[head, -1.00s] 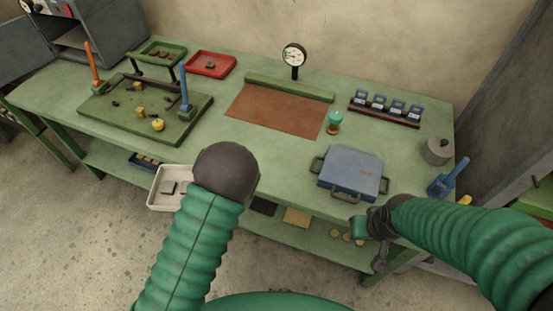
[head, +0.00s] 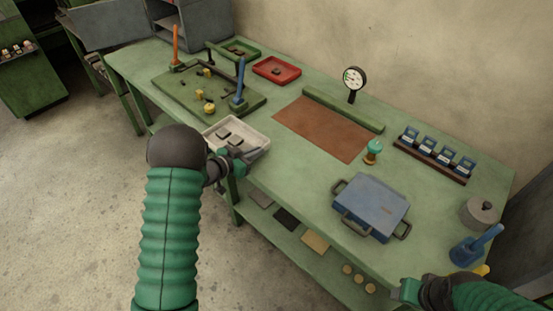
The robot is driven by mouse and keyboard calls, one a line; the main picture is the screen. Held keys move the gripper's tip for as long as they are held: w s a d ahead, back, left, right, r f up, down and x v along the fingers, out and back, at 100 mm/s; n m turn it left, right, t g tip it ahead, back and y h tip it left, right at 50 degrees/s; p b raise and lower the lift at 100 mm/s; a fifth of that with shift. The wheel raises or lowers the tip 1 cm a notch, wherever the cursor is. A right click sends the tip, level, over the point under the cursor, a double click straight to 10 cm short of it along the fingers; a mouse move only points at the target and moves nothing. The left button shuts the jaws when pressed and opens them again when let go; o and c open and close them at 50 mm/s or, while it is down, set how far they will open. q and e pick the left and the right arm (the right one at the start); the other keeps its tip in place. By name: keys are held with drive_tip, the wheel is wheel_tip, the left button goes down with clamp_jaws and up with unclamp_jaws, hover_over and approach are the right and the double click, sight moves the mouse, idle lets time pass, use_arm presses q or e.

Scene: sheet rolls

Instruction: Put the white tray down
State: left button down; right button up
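The white tray (head: 253,134) is a shallow tray with small dark pieces in it. It shows in the head view by the front edge of the green table (head: 300,180), near the green board. My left gripper (head: 241,158) is at the tray's near side and appears shut on its rim. My forearm's dark end hides part of the gripper. I cannot tell whether the tray touches the tabletop. My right gripper (head: 408,291) is at the bottom right, by the table's front edge, partly cut off. Its opening is unclear.
The green board (head: 185,88) with upright handles lies behind the tray. A red tray (head: 277,71), a brown mat (head: 320,129), a blue case (head: 372,205) and a dial gauge (head: 354,79) stand on the table. Bare tabletop lies between the white tray and the case.

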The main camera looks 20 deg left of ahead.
use_arm(q)
drive_tip(key=shift+a+r, duration=0.15)
drive_tip(key=shift+r, duration=0.1)
drive_tip(key=shift+w+d+r, duration=0.1)
drive_tip(key=shift+d, duration=0.2)
hover_over(300, 172)
drive_tip(key=shift+f, duration=0.75)
drive_tip(key=shift+d+f, duration=0.2)
drive_tip(key=shift+d, duration=0.05)
drive_tip(key=f, duration=0.3)
drive_tip(key=shift+w+a+f, duration=0.1)
drive_tip(key=shift+a+f, duration=0.05)
drive_tip(key=shift+a, duration=0.2)
drive_tip(key=shift+d, duration=0.1)
drive_tip(key=c, duration=1.6)
unclamp_jaws()
drive_tip(key=shift+c, duration=0.2)
